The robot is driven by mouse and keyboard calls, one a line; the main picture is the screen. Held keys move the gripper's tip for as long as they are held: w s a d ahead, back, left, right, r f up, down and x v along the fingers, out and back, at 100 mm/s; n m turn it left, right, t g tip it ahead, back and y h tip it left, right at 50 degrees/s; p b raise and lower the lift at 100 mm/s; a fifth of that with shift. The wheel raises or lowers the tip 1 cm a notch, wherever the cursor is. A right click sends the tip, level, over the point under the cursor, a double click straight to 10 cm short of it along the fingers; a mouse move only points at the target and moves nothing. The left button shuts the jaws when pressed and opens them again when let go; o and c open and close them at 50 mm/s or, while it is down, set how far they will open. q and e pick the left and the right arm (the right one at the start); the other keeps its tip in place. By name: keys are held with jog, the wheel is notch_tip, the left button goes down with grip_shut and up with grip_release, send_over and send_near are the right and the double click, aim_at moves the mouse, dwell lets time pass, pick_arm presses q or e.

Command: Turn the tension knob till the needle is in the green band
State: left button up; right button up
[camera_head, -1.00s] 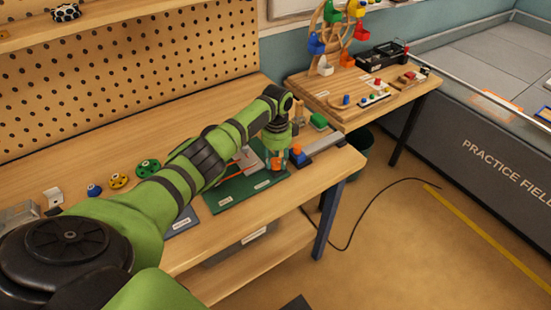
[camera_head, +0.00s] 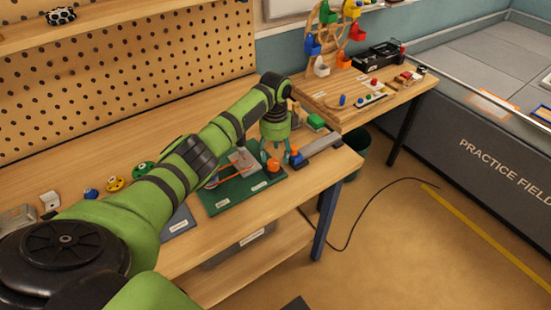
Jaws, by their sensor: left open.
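The green board (camera_head: 215,203) lies on the workbench near its front right, with white labels along its front edge. An orange knob (camera_head: 273,166) stands at the board's right end. A grey part (camera_head: 243,160) and a red strip or band (camera_head: 228,178) sit left of the knob, partly behind my arm. My left gripper (camera_head: 276,152) points down with open fingers just above the knob and appears clear of it. I cannot make out the needle or the green band. My right gripper is not in view.
A second table (camera_head: 340,113) holds a wheel model. The floor to the right holds a cable.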

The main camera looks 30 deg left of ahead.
aim_at(276, 163)
pick_arm(q)
notch_tip(276, 163, up, 8)
jog(key=shift+d+r, duration=0.15)
dwell(0.5)
